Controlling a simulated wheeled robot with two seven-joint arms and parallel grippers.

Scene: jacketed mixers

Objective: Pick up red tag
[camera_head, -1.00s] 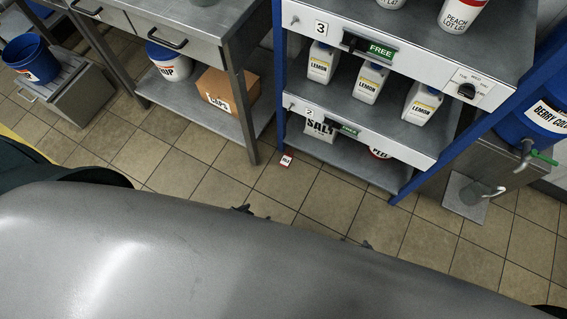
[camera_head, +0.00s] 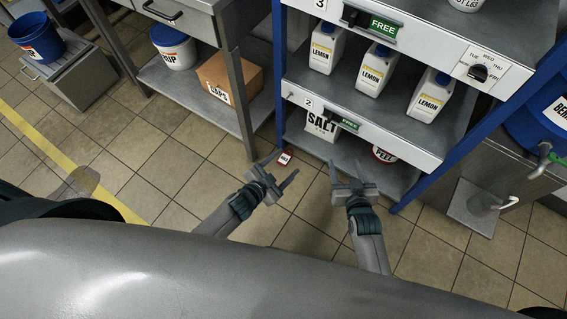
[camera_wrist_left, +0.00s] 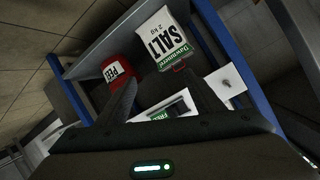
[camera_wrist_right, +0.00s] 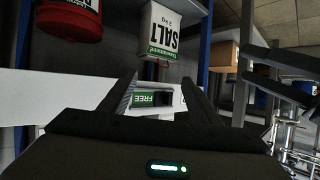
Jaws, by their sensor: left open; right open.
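The red tag (camera_head: 285,158) is a small red piece with a white label, low by the left blue post of the shelf rack, seemingly on the floor. My left gripper (camera_head: 280,166) is open and empty; in the head view its fingers point toward the tag and appear close around it, but the depth gap is unclear. My right gripper (camera_head: 350,170) is open and empty, right of the tag, in front of the lower shelf. In the left wrist view a small red outline shows at the salt bag (camera_wrist_left: 165,42); I cannot tell what it is.
The rack holds lemon bottles (camera_head: 373,68) on its middle shelf and a red PEEL tub (camera_head: 383,154) on its bottom shelf. A steel bench with a cardboard box (camera_head: 228,80) stands left. A blue drum (camera_head: 545,118) stands right. Tiled floor (camera_head: 150,165) is open at left.

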